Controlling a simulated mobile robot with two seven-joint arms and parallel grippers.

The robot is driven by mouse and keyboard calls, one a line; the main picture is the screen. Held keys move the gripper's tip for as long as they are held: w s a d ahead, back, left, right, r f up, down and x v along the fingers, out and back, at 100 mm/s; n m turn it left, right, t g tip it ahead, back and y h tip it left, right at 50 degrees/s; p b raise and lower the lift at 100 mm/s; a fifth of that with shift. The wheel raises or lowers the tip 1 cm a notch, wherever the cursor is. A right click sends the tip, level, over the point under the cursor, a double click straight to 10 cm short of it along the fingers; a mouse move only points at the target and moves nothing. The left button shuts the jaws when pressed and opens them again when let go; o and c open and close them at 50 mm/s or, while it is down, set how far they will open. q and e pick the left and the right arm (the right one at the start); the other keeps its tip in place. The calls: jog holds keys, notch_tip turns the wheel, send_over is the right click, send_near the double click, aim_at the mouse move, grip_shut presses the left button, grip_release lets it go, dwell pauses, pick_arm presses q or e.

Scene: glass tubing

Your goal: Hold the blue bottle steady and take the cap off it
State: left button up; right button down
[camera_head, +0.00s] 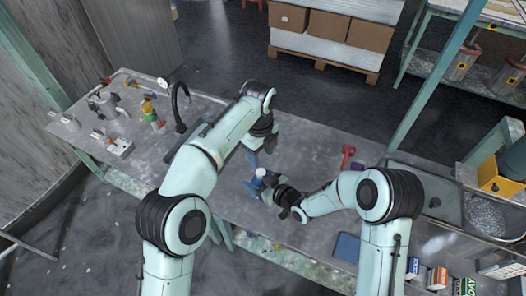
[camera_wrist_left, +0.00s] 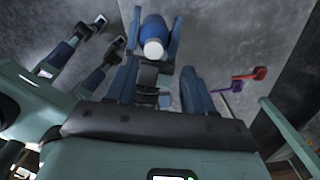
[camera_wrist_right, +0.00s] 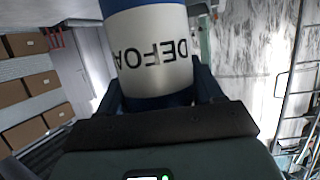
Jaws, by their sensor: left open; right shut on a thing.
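The blue bottle stands upright-looking over the bench in the head view (camera_head: 257,182), with a white cap (camera_head: 261,172) on top. My right gripper (camera_head: 264,187) is shut on the bottle's body. The right wrist view shows the bottle's white label (camera_wrist_right: 152,52) close up between the fingers, with the cap out of frame. My left gripper (camera_head: 254,160) is open and empty close to the cap. In the left wrist view, the cap (camera_wrist_left: 153,50) faces me, just beyond and between the left fingers (camera_wrist_left: 158,80), apart from them.
A red tool (camera_head: 347,151) lies on the bench right of the grippers, beside a purple item. A sink (camera_head: 430,183) is farther right. A blue flat tray (camera_head: 346,247) lies at the front edge. A black faucet (camera_head: 181,105) and several small items stand at the left.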

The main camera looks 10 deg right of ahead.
aim_at(263, 172)
pick_arm(q)
jog(key=shift+s+d+r+m, duration=0.25)
jog(key=shift+s+r+m, duration=0.2)
jog(key=shift+m, duration=0.05)
notch_tip(263, 172, down, 8)
jog(key=shift+r, duration=0.15)
grip_shut()
jog(key=shift+o, duration=0.2)
grip_release()
